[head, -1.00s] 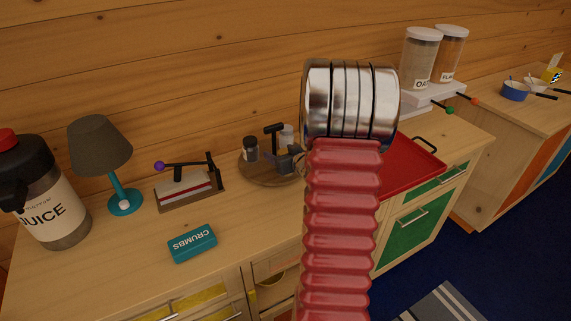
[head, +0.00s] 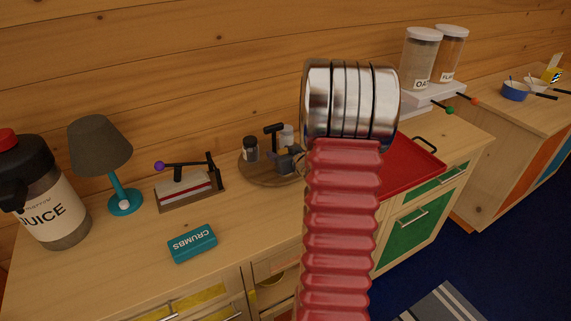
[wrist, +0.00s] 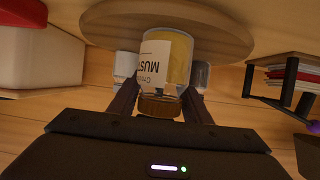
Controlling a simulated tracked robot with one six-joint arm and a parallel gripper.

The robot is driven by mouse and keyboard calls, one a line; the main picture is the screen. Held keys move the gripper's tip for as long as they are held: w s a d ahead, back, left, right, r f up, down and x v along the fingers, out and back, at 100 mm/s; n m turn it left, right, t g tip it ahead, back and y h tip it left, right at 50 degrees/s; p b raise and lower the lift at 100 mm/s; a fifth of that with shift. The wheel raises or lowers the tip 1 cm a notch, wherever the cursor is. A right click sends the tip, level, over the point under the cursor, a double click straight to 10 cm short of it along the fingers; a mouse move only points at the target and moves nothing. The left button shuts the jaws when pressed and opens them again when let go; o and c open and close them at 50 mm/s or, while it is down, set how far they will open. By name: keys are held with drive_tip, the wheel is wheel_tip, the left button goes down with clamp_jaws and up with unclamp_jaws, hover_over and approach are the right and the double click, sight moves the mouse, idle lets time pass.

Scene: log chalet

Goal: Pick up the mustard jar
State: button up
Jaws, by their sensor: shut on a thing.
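The mustard jar (wrist: 178,60) has yellow contents, a white label reading "MUS…" and a brown lid. In the wrist view it appears upside down, between the two dark fingers of my gripper (wrist: 160,95), which is shut on it. Its base end overlaps the round wooden board (wrist: 225,30); I cannot tell whether it touches. In the head view the same board (head: 255,174) stands on the counter, and my red arm hides most of the jar and part of my gripper.
A dark-lidded shaker (head: 250,149) and another pale container (head: 287,134) stand on the board. Left are a rack with a purple-knobbed rod (head: 186,187), a teal CRUMBS tin (head: 192,243), a lamp (head: 100,147) and a juice jug (head: 40,200). A red tray (head: 412,167) lies right.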

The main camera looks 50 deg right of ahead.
drive_tip(key=c, duration=0.3)
drive_tip(key=shift+c, duration=0.2)
drive_tip(key=shift+r, duration=1.65)
drive_tip(key=shift+s+r, duration=0.2)
drive_tip(key=shift+s, duration=0.05)
drive_tip(key=s+a, duration=0.3)
drive_tip(key=s, duration=0.5)
drive_tip(key=s+a, duration=0.3)
drive_tip(key=s, duration=0.5)
drive_tip(key=shift+s, duration=0.25)
